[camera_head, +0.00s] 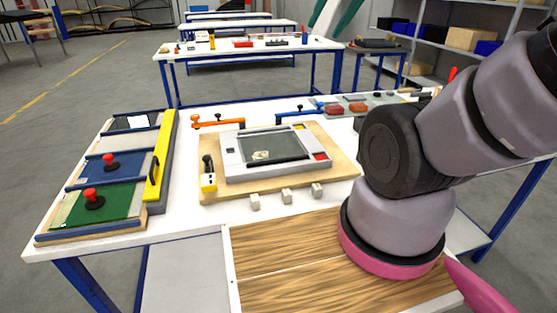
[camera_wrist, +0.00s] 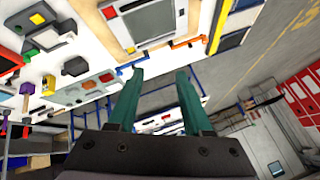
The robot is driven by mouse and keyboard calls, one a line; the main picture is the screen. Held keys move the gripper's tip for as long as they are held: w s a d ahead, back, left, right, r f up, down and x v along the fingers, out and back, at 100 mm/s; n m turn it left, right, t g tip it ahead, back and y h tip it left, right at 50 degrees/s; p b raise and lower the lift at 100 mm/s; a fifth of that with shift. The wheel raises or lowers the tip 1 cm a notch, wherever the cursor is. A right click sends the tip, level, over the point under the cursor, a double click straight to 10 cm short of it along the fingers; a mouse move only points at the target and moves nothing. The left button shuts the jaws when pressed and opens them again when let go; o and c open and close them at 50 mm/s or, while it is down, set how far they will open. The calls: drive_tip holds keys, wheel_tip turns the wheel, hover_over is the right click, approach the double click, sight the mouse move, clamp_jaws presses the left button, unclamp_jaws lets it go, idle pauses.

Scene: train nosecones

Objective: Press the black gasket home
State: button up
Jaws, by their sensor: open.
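A light grey frame (camera_head: 231,158) lies on a tan wooden board (camera_head: 215,186) on the white workbench. It holds a dark grey-green pane (camera_head: 287,147) with a thin dark edge. I cannot tell whether that edge is the black gasket or how it is seated. A small pale lump (camera_head: 260,155) lies on the pane. The frame also shows at the top of the wrist view (camera_wrist: 117,30). My gripper (camera_wrist: 160,74) shows in the wrist view with two teal fingers apart and nothing between them. It points across the room, away from the frame. It is not visible in the head view.
A rack of coloured panels (camera_head: 112,167) with a yellow bar (camera_head: 160,150) stands at left. Orange (camera_head: 218,123) and blue (camera_head: 297,114) clamps sit behind the board. Several grey blocks (camera_head: 287,196) lie in front. A wooden surface (camera_head: 290,245) is clear nearer me. A shelf (camera_head: 440,40) stands behind.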

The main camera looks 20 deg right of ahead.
drive_tip(key=c, duration=0.5)
drive_tip(key=shift+w+f, duration=0.1)
drive_tip(key=shift+w, duration=0.05)
clamp_jaws()
drive_tip(key=w+a+f+n+g+h, duration=0.1)
drive_tip(key=w+a+f+n+g, duration=0.2)
drive_tip(key=w+f+n, duration=0.4)
drive_tip(key=w+a+f+n+g+h, duration=0.1)
drive_tip(key=w+f+n+g, duration=0.3)
drive_tip(key=w+f+n, duration=0.4)
drive_tip(key=shift+a+f+n, duration=0.9)
drive_tip(key=shift+f+n, duration=2.7)
drive_tip(key=shift+f, duration=0.65)
